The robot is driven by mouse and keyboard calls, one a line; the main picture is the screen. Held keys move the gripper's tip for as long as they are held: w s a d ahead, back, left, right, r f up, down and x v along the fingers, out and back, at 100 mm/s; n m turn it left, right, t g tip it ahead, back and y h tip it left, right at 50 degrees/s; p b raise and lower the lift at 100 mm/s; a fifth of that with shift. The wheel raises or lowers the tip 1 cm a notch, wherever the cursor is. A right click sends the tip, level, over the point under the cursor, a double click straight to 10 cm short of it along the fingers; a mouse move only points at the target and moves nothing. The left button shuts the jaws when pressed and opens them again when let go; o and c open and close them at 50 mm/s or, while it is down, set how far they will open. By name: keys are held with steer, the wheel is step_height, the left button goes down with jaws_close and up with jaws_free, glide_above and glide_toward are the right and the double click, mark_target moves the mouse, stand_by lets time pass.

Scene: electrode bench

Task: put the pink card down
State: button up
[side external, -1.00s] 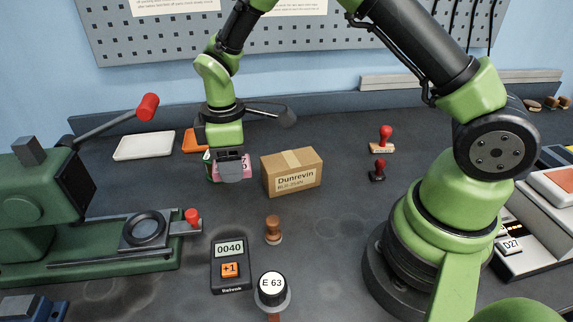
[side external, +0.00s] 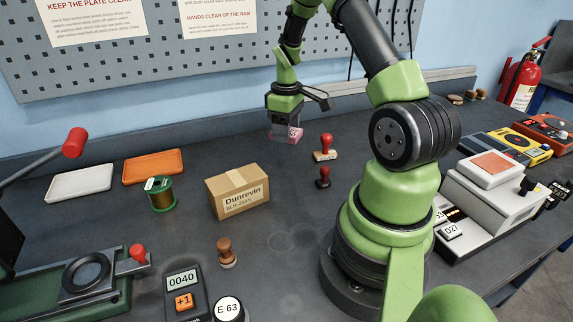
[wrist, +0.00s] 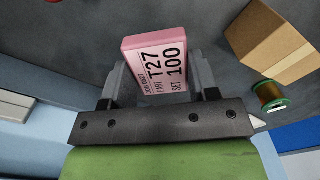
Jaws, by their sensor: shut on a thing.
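The pink card (side external: 295,134), a thick block-like tag, shows in the side external view toward the back of the bench. The card seems to be held above the bench, but the height of the gap is hard to tell. Its lower edge is partly hidden by the fingers.
The cardboard box (side external: 238,191) stands to the front left, with the green wire spool (side external: 160,195) beyond it. Two red-handled stamps (side external: 325,148) (side external: 323,177) stand to the right. Orange (side external: 153,167) and white (side external: 80,183) trays lie at left. Bench between box and stamps is clear.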

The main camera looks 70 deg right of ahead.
mark_target(287, 168)
step_height(287, 168, down, 9)
steer(key=shift+r, duration=0.1)
stand_by(0.4)
steer(key=o, duration=0.9)
steer(key=shift+o, duration=0.2)
